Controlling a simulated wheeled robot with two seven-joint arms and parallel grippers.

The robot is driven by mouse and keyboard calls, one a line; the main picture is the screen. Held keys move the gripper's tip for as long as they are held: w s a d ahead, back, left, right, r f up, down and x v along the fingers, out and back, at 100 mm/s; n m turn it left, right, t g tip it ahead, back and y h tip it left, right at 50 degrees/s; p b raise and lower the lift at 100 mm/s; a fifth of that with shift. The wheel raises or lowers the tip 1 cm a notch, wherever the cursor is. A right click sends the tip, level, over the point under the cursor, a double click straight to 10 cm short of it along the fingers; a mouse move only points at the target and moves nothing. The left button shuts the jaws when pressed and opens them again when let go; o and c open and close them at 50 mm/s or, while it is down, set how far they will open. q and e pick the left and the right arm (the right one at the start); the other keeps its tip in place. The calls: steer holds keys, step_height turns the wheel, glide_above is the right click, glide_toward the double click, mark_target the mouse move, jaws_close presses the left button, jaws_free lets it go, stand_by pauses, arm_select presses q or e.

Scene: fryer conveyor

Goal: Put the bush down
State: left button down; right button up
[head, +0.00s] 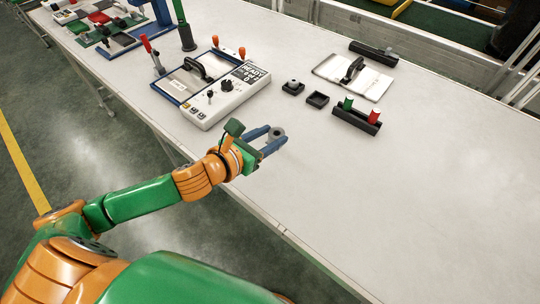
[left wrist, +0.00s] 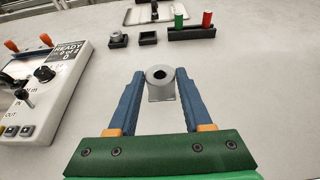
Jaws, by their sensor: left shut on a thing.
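The bush (head: 277,132) is a short grey cylinder with a round hole through it. It also shows in the left wrist view (left wrist: 160,77), hole facing up. My left gripper (head: 276,137) has its blue fingers on either side of the bush and is shut on it, over the white table (head: 390,190). I cannot tell whether the bush touches the table. Two small black square holders lie beyond: one (head: 293,87) carries a grey ring-like piece, the other (head: 317,99) looks empty. My right gripper is not in view.
A white control box (head: 215,110) with a display and knobs stands to the left of the gripper. A black block (head: 345,119) with a green and a red peg stands beyond to the right. A plate with a black handle (head: 352,78) lies behind. The table's right side is clear.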

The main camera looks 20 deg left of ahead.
arm_select(q)
steer(key=w+f, duration=0.1)
steer(key=f, duration=0.1)
steer(key=w+f, duration=0.1)
steer(key=f, duration=0.1)
steer(key=w+a+f, duration=0.1)
steer(key=f, duration=0.2)
steer(key=shift+w+f+b, duration=0.1)
steer(key=shift+w+b, duration=0.1)
steer(key=shift+b, duration=0.1)
steer(key=shift+f, duration=0.25)
steer(key=shift+f, duration=0.1)
steer(key=shift+c, duration=1.6)
jaws_free()
steer(key=v, duration=1.2)
steer(key=shift+d, duration=0.1)
